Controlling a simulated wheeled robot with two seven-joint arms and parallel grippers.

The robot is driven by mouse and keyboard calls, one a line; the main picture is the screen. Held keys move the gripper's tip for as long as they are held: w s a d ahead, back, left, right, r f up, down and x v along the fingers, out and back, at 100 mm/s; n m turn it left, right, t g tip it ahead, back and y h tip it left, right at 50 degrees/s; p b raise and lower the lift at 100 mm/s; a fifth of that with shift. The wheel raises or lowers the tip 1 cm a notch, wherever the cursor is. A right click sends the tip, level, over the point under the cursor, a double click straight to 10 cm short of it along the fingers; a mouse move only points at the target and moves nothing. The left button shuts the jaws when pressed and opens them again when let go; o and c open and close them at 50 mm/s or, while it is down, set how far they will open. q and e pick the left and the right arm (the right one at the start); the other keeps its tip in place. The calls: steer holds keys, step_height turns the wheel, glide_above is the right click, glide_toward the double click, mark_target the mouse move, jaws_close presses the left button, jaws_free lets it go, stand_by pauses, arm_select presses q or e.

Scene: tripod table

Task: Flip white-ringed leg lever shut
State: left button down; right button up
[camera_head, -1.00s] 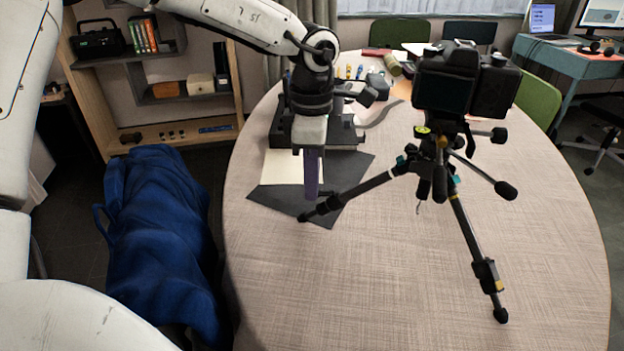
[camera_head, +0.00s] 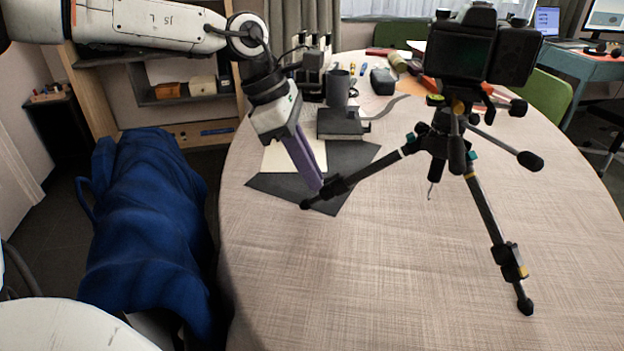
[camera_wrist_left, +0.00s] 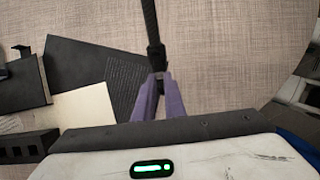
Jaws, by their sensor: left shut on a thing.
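The tripod (camera_head: 440,140) stands on the round table with a black camera (camera_head: 478,50) on top. Its left leg has a pale ring (camera_head: 402,152) near the top and a black lever clamp (camera_head: 336,186) low down, near the foot (camera_head: 308,203). My left gripper (camera_head: 320,184), with purple fingers, reaches down to this clamp from the upper left. In the left wrist view, the fingertips (camera_wrist_left: 159,80) are shut on the clamp (camera_wrist_left: 156,58). The fingers hide part of it, and I cannot tell whether the lever is open or shut. My right gripper is not in view.
A dark mat (camera_head: 345,160) and a cream sheet (camera_head: 283,156) lie under the gripper. The right leg (camera_head: 490,215) reaches toward the front. The front of the table (camera_head: 400,290) is clear.

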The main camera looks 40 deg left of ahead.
arm_select(q)
steer(key=shift+f+t+h+b, duration=0.3)
steer(key=shift+f+h+b, duration=0.1)
steer(key=shift+b, duration=0.5)
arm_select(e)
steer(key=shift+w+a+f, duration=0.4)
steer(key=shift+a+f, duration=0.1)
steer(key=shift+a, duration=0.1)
arm_select(q)
steer(key=c, duration=1.8)
jaws_free()
steer(key=shift+r, duration=0.1)
